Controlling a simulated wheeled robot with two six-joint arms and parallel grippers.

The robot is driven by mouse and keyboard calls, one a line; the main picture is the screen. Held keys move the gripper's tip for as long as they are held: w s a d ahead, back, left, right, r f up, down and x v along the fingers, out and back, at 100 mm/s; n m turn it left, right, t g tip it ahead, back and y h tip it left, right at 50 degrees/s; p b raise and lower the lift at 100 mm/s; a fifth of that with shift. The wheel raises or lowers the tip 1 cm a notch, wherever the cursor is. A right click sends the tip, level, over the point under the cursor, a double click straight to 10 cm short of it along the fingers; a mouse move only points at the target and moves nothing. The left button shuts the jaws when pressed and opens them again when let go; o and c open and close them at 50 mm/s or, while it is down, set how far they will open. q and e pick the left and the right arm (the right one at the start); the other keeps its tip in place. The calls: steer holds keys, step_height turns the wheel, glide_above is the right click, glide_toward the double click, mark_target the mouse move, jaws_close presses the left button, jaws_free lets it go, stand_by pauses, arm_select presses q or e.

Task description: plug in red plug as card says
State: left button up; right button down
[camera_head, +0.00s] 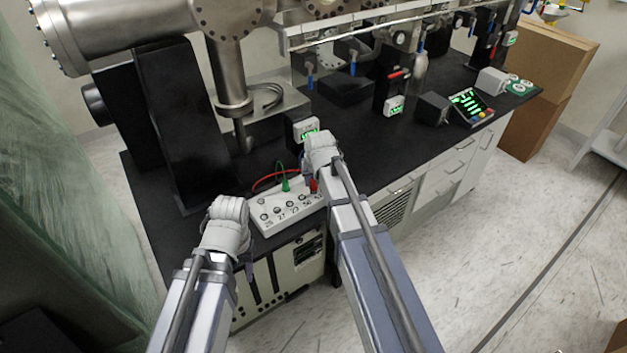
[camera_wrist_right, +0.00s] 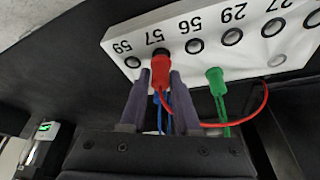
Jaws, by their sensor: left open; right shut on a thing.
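The red plug (camera_wrist_right: 160,68) is between the two fingers of my right gripper (camera_wrist_right: 161,84), which is shut on it. It shows as a small red piece (camera_head: 313,186) under my right gripper (camera_head: 316,178) in the head view. The plug's tip is at the socket labelled 57 on the white socket panel (camera_wrist_right: 215,58); I cannot tell how deep it sits. The panel (camera_head: 262,228) also shows in the head view. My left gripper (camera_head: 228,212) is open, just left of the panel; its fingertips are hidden. I cannot make out a card.
A green plug (camera_head: 286,185) with a green wire stands at the panel's back edge. A red wire (camera_wrist_right: 262,100) arcs beside it. A blue wire (camera_wrist_right: 167,108) runs behind the fingers. A black block and metal column stand behind. The black bench top (camera_head: 345,130) has instruments along it.

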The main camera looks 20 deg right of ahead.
steer(key=shift+f+b, duration=0.65)
steer(key=shift+f, duration=0.1)
steer(key=c, duration=0.6)
jaws_free()
steer(key=shift+o, duration=0.2)
steer(key=shift+r, duration=0.1)
steer(key=p+v, duration=0.7)
steer(key=shift+r, duration=0.35)
steer(key=shift+s, duration=0.1)
